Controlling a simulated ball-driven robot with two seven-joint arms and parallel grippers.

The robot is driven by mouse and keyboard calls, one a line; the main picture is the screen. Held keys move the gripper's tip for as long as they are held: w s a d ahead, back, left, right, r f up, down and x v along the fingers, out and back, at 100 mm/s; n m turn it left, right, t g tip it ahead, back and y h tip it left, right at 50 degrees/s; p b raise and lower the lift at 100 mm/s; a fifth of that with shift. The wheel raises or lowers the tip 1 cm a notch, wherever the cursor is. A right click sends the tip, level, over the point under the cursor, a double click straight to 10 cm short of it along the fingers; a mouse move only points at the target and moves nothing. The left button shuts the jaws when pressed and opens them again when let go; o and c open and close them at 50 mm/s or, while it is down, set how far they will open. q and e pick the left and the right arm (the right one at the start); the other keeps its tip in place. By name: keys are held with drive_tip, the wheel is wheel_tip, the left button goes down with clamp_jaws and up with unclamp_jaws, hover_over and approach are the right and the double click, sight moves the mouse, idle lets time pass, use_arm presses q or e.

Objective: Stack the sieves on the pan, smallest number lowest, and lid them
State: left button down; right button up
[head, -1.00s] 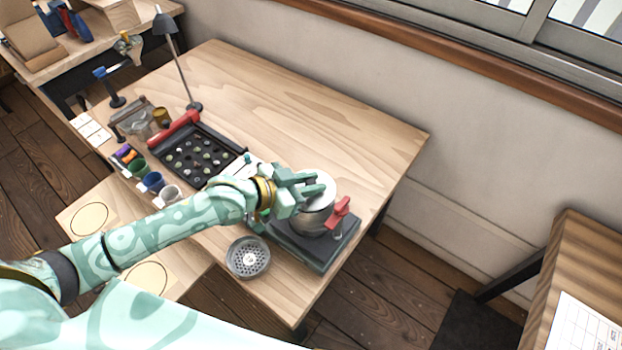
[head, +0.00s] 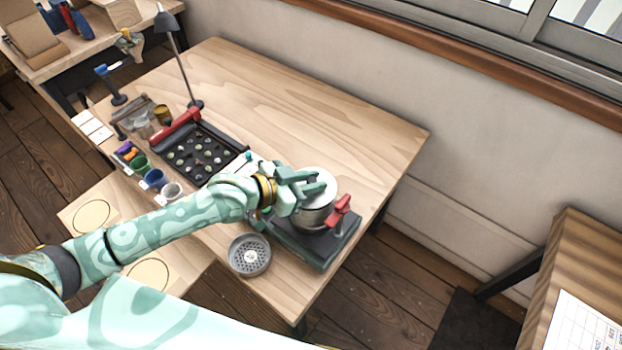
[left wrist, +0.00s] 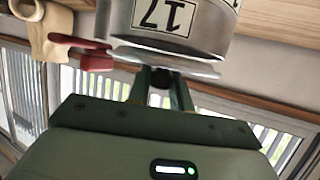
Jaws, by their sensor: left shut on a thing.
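My left gripper (head: 312,187) is over the metal stack on the dark shaker base (head: 327,252). It is shut on a silver lid (left wrist: 168,62), seen between my fingers in the left wrist view. In that upside-down view the lid lies against or very close to the rim of a sieve labelled 17 (left wrist: 165,25); I cannot tell if it is fully seated. The stack (head: 316,216) shows only partly in the head view; its lower labels cannot be read. Another round sieve (head: 249,255) with a perforated bottom lies on the table left of the base. My right gripper is not in view.
A red clamp (head: 341,210) stands at the stack's right side. A black tray of small samples (head: 197,153), several coloured cups (head: 153,180) and a lamp (head: 176,62) are to the left. The table's back right (head: 350,130) is clear.

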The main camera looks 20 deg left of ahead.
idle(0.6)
use_arm(q)
drive_tip(key=shift+f, duration=0.6)
idle(0.3)
drive_tip(key=c, duration=1.5)
unclamp_jaws()
drive_tip(key=shift+c, duration=0.2)
drive_tip(key=shift+p+v, duration=1.55)
drive_tip(key=shift+v, duration=1.2)
drive_tip(key=p+v, duration=0.3)
drive_tip(key=v, duration=0.2)
drive_tip(key=shift+s+a+r, duration=0.1)
drive_tip(key=shift+s+a, duration=0.05)
drive_tip(key=shift+s, duration=0.05)
